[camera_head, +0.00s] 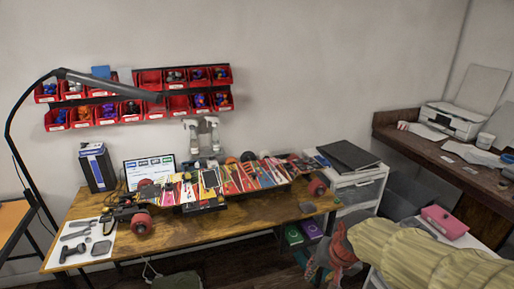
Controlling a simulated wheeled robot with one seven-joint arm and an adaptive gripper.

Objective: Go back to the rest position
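My gripper is not clearly in view in the head view, so I cannot see where it is or what it holds. A long board (235,180) with a colourful striped deck and reddish wheels lies across the wooden table (255,212). A white sheet (101,249) with several dark tools lies at the table's front left corner.
Red bins (179,102) hang on the wall. A black lamp (110,85) arches over the left side. A blue-black box (97,168), a screen (148,169) and a pale device (203,135) stand at the back. A drawer unit (357,186) stands right; a striped yellowish thing (425,257) fills the lower right.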

